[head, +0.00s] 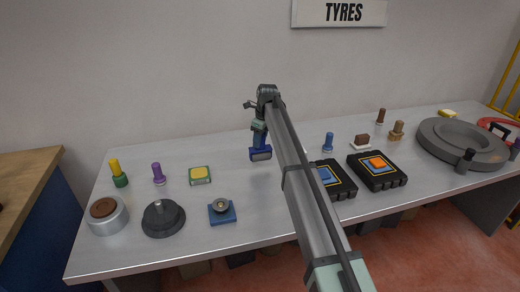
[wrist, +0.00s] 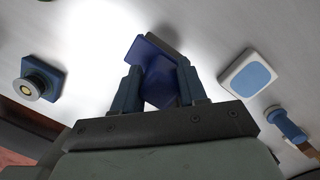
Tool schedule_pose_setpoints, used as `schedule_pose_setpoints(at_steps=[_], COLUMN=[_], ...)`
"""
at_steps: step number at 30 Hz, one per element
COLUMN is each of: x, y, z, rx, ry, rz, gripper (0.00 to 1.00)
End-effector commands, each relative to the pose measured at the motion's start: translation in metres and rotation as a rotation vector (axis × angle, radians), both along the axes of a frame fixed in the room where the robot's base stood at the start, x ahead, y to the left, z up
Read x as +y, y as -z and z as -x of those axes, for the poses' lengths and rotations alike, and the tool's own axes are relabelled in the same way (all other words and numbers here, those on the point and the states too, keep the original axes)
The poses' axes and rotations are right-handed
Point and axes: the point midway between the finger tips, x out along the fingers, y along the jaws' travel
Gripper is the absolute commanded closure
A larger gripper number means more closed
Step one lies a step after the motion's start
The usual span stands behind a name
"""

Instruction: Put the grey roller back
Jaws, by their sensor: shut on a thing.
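My gripper (head: 259,140) hangs over the middle of the table toward the back, its fingers pointing down. It is shut on a dark blue piece with a grey part (head: 261,154), held between the two blue fingers. In the wrist view the same piece (wrist: 155,72) sits tilted between the fingertips, with a dark grey edge behind its flat blue face. The grey part looks like the roller, but its full shape is hidden. I cannot tell whether the piece touches the table.
A blue square block with a round grey top (head: 221,210) stands at the front. A dark disc with a post (head: 163,220), a yellow-green block (head: 200,175) and a purple peg (head: 158,174) are to the left. Two black trays (head: 377,170) and a large grey ring (head: 462,140) stand right.

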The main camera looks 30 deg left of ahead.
Motion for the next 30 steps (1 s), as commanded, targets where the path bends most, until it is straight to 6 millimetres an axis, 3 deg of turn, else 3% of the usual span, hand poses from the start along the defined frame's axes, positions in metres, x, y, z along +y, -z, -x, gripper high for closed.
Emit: schedule_pose_setpoints(at_steps=[9,17,18,25,30], x=[0.0,0.0,0.0,0.0,0.0], y=[0.038,0.043,0.044,0.043,0.043], z=[0.0,0.0,0.0,0.0,0.0], rx=[0.001,0.001,0.001,0.001,0.001], ry=[0.0,0.0,0.0,0.0,0.0], rz=[0.001,0.001,0.002,0.001,0.001], gripper=[1.0,1.0,0.55,0.33,0.33])
